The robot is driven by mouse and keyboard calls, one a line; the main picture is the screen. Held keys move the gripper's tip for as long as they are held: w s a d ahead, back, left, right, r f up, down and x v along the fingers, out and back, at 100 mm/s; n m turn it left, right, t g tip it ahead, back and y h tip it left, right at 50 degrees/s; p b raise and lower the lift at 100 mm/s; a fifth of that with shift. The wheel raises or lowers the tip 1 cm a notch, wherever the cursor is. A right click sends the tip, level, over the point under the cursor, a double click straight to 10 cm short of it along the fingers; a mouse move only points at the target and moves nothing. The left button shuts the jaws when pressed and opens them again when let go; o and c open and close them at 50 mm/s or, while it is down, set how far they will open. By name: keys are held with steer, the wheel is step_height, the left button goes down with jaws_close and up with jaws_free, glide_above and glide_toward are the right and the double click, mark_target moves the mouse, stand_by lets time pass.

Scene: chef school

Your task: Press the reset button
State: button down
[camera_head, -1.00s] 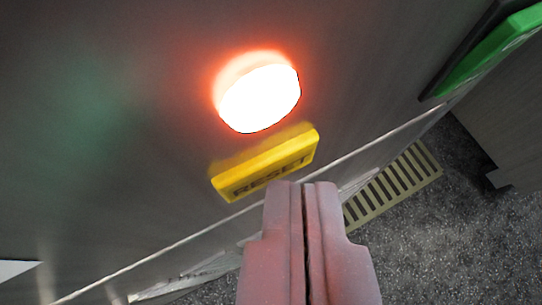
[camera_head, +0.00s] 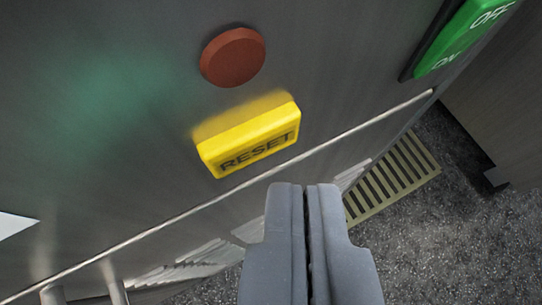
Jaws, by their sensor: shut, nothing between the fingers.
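The reset button (camera_head: 250,139) is a yellow block marked RESET. It stands out from a grey metal panel (camera_head: 110,175), left of the picture's middle. Above it on the panel is a round lamp (camera_head: 233,57), now dull red and unlit. My gripper (camera_head: 305,187) is at the bottom centre, its two grey fingers shut together with nothing between them. Its tips show just below and right of the button, apart from it in the picture. I cannot tell the exact depth between tips and button.
A green switch (camera_head: 463,38) marked OFF and ON is on the panel at the upper right. The panel's lower edge runs diagonally. Beyond it are a speckled floor (camera_head: 450,245), a yellowish floor grate (camera_head: 395,178) and a dark cabinet side (camera_head: 500,105).

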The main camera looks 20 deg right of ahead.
stand_by(0.3)
steer(key=shift+s+b, duration=1.05)
steer(key=shift+s, duration=1.5)
